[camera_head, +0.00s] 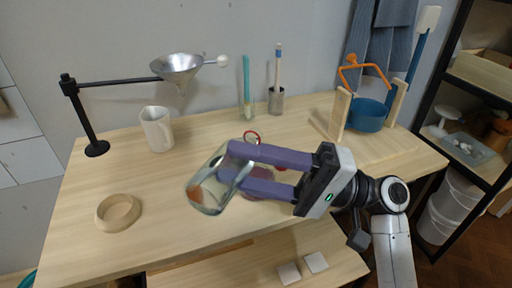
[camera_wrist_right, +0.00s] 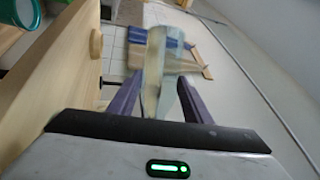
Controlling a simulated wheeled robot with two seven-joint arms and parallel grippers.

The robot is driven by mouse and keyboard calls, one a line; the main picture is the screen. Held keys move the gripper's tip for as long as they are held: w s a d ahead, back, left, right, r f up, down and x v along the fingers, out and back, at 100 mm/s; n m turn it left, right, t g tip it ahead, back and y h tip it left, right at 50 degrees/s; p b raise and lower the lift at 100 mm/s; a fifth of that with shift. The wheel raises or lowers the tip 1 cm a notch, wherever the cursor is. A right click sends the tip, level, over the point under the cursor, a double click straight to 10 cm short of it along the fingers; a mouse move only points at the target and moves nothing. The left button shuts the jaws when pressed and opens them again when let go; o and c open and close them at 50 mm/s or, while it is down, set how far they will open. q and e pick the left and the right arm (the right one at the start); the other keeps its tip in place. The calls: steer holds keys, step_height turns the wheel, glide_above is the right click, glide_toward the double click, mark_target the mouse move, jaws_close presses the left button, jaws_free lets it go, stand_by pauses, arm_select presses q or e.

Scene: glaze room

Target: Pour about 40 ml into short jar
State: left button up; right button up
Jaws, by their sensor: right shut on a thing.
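My right gripper (camera_head: 240,168) is shut on a clear glass vessel (camera_head: 204,191) and holds it over the middle of the table. The vessel is tilted, with its wide end toward the lower left. A brownish patch shows through its glass; I cannot tell if it is liquid inside. In the right wrist view the glass vessel (camera_wrist_right: 154,70) sits between the two purple fingers. A pinkish round thing (camera_head: 262,194) shows partly behind the fingers; most of it is hidden. I cannot tell if it is the short jar. No stream of liquid is visible. My left gripper is out of view.
A white pitcher (camera_head: 157,129) stands behind left, near a metal funnel (camera_head: 178,68) on a black stand (camera_head: 97,149). A wooden ring (camera_head: 104,220) lies front left. A glass with a teal stick (camera_head: 246,80), a metal cup (camera_head: 276,101) and a blue pot (camera_head: 367,117) stand behind.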

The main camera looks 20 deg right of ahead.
steer(key=shift+s+a+r, duration=0.1)
steer(key=shift+s+a, duration=0.35)
steer(key=shift+s+a, duration=0.1)
stand_by(0.5)
steer(key=shift+r+m, duration=0.15)
steer(key=shift+m, duration=0.15)
stand_by(0.7)
